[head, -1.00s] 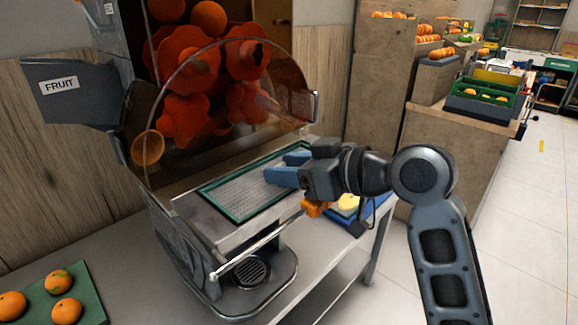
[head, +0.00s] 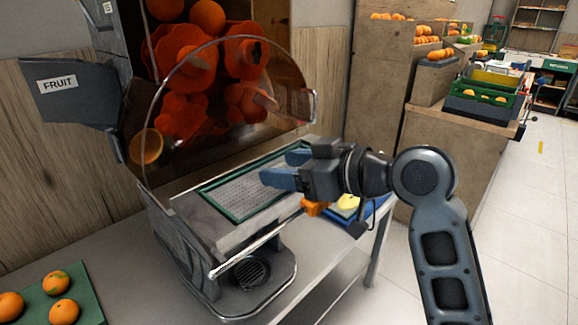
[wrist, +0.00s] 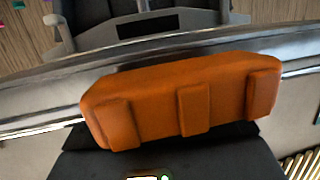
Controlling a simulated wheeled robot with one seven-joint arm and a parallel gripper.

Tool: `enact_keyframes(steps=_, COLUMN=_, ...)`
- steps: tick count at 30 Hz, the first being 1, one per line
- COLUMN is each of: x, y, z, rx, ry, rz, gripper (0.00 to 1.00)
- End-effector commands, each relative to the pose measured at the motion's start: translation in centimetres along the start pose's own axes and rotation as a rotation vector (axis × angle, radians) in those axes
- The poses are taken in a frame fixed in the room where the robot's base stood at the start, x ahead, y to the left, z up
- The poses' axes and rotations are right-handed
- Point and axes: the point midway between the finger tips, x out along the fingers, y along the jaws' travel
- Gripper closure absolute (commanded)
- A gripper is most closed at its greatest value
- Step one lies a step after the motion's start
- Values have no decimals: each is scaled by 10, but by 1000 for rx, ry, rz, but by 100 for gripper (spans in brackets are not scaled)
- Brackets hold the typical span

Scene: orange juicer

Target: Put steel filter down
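The steel filter (head: 240,193) is a perforated grey plate with a green rim. In the head view it lies on the juicer's metal tray, below the clear cover. My gripper (head: 287,166) is at its right end, with two blue fingers spread apart and a gap between them. The fingers point left over the filter's right end, and my gripper hides part of that end. I cannot tell if a finger touches the rim. The wrist view is mostly filled by a blurred orange ridged block (wrist: 185,98); no fingertips or filter can be made out there.
The juicer's clear cover (head: 225,110) with red-orange squeezing drums stands behind the filter. A metal bar (head: 250,247) runs along the tray's front. A blue tray (head: 376,214) with yellow fruit is below my gripper. A green board (head: 85,290) with oranges lies at front left.

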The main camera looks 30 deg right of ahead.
Motion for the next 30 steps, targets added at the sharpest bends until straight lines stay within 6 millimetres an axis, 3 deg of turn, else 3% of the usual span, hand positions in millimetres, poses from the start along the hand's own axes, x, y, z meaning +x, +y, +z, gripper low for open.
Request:
enact_keyframes(steps=1, x=6, y=0, z=18, rx=8, ry=-36, rz=-6, gripper=31)
enact_keyframes(steps=10, x=6, y=-1, z=17, rx=7, ry=-36, rz=-6, gripper=28)
enact_keyframes(steps=15, x=1, y=0, z=2, rx=7, ry=-35, rz=-6, gripper=28)
enact_keyframes(steps=30, x=-100, y=2, z=-3, rx=7, ry=-21, rz=-1, gripper=28)
